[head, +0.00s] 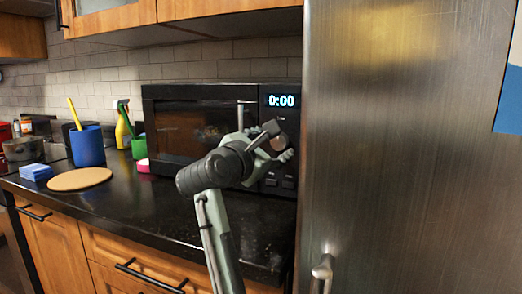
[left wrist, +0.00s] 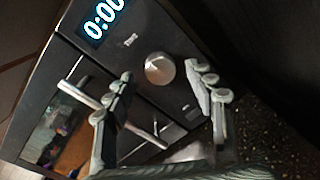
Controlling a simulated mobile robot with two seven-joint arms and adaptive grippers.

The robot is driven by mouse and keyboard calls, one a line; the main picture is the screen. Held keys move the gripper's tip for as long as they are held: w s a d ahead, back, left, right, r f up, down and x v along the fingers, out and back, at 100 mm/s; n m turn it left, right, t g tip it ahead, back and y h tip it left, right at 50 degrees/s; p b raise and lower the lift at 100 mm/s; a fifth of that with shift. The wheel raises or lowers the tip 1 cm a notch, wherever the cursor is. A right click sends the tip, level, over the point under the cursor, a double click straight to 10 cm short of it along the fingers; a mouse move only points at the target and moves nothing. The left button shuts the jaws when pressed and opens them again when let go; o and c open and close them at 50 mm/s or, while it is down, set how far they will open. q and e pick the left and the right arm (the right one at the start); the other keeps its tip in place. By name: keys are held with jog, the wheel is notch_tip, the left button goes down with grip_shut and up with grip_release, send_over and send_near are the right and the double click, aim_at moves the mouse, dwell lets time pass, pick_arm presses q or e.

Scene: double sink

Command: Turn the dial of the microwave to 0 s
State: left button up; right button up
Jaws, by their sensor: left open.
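The black microwave (head: 195,96) stands on the dark counter against the tiled wall. Its display (head: 281,101) reads 0:00; the display is partly cut off in the left wrist view (left wrist: 103,18). The silver round dial (left wrist: 159,68) sits below the display and shows in the head view (head: 279,142), partly hidden by my fingers. My left gripper (left wrist: 158,92) is open in front of the control panel, with one finger on each side of the dial in the picture. I see a gap between the fingers and the dial; contact is not visible. My right gripper is out of view.
A steel fridge (head: 400,150) stands close on the right of the microwave. On the counter (head: 130,210) are a blue cup (head: 87,146), a round tan board (head: 80,179), a blue sponge (head: 36,172) and a spray bottle (head: 123,128). The counter's front is clear.

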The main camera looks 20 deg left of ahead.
pick_arm(q)
jog(key=s+a, duration=0.1)
jog(key=s, duration=0.9)
jog(key=shift+s+r, duration=0.15)
jog(key=shift+s, duration=0.15)
